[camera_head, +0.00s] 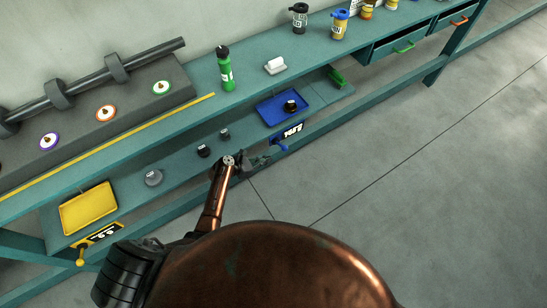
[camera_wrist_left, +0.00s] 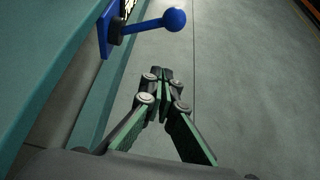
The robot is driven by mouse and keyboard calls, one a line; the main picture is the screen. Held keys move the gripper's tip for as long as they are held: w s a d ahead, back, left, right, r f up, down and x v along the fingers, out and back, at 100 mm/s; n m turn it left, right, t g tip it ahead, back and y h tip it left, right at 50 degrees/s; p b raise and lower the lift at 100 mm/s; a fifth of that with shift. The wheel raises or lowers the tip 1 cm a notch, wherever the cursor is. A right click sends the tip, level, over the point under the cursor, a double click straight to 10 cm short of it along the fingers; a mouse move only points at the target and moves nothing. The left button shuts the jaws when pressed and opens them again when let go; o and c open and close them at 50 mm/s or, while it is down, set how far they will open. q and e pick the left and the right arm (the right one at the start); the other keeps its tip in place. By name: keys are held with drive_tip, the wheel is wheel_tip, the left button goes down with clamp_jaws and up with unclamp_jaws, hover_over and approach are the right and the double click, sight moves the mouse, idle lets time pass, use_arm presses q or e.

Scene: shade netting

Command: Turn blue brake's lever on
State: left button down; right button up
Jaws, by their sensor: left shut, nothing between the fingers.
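The blue brake (camera_head: 288,134) is a blue plate with black and white markings on the front edge of the lower shelf, below a blue tray. Its lever (camera_wrist_left: 174,19) has a blue ball knob; in the wrist view it sticks out to the right and slightly up from a dark hub. The knob also shows in the head view (camera_head: 281,147). My left gripper (camera_head: 262,161) is just left of and below the lever in the head view. Its fingertips (camera_wrist_left: 160,72) are together with nothing between them, apart from the lever. My right gripper is not in view.
The blue tray (camera_head: 264,112) holds a dark object. A yellow tray (camera_head: 88,227) and a yellow brake (camera_head: 98,236) with a yellow knob are at the left. A green bottle (camera_head: 226,73) stands on the upper bench. The floor before the bench is clear.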

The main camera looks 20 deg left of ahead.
use_arm(q)
drive_tip(key=shift+v, duration=1.25)
drive_tip(key=s+a+f+m+g+y, duration=0.2)
drive_tip(key=s+a+f+m, duration=0.15)
drive_tip(key=s+f, duration=0.5)
drive_tip(key=s+a+f+m+g+y, duration=0.15)
drive_tip(key=s+f+m, duration=0.25)
drive_tip(key=s+f, duration=0.45)
drive_tip(key=s+a+f+m+g+y, duration=0.2)
drive_tip(key=s+a+f+m, duration=0.15)
drive_tip(key=s+f, duration=0.55)
drive_tip(key=s+a+f+m+g+y, duration=0.1)
drive_tip(key=s+f+m, duration=0.1)
drive_tip(key=s+m, duration=0.4)
drive_tip(key=s+a+f+m+g+y, duration=0.1)
drive_tip(key=s+m, duration=0.5)
drive_tip(key=s, duration=1)
drive_tip(key=s+a+f+m+g+y, duration=0.1)
drive_tip(key=s+f+m, duration=0.3)
drive_tip(key=s, duration=0.8)
drive_tip(key=shift+a+m, duration=0.7)
drive_tip(key=shift+m, duration=0.2)
